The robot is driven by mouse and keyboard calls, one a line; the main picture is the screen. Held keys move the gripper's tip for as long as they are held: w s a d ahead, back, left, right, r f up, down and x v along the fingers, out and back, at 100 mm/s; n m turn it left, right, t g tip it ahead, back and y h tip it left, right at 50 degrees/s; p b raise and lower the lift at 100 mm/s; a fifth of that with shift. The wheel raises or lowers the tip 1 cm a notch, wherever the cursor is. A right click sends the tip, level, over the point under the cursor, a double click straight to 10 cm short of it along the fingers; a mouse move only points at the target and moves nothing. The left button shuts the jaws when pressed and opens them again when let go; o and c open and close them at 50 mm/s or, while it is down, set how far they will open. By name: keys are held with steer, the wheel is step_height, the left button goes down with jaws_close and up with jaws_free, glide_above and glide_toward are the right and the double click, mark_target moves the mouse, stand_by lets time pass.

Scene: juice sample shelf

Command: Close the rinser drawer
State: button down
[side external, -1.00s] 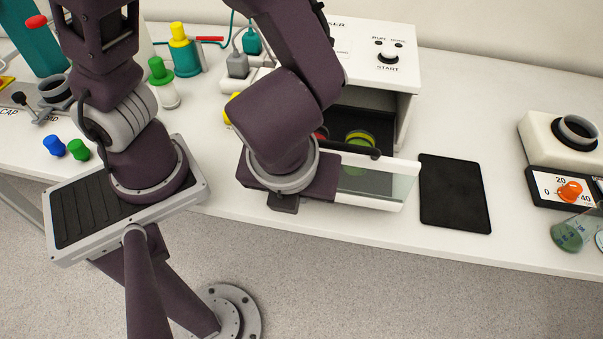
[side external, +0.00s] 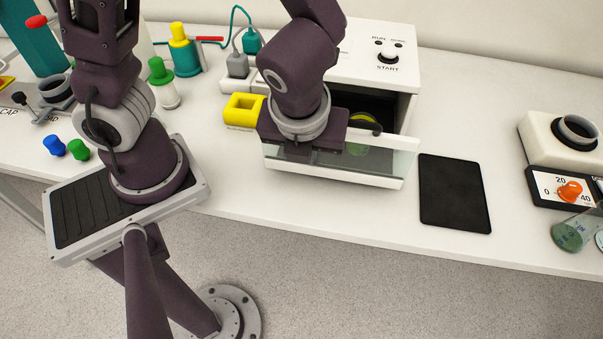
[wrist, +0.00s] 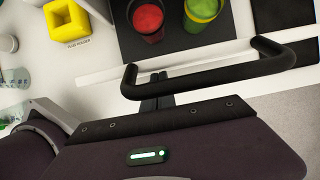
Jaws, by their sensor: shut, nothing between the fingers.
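The rinser (side external: 358,62) is a white box, and its drawer (side external: 395,168) is partly out at the front, with a pale see-through front. In the wrist view the dark drawer tray (wrist: 225,48) holds a red cup (wrist: 148,20) and a green cup (wrist: 202,12). My gripper (wrist: 157,86) is shut and empty. Its fingertips meet the handle's left part in the picture; contact is unclear. In the side view my wrist hides the fingers and most of the handle.
A black flat pad (side external: 455,193) lies to the right. Bottles, a grey plug and cables stand at the back left. The table strip before the drawer is bare.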

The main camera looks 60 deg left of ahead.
steer(key=w+a, duration=0.7)
steer(key=shift+w+a, duration=0.3)
steer(key=shift+a, duration=0.1)
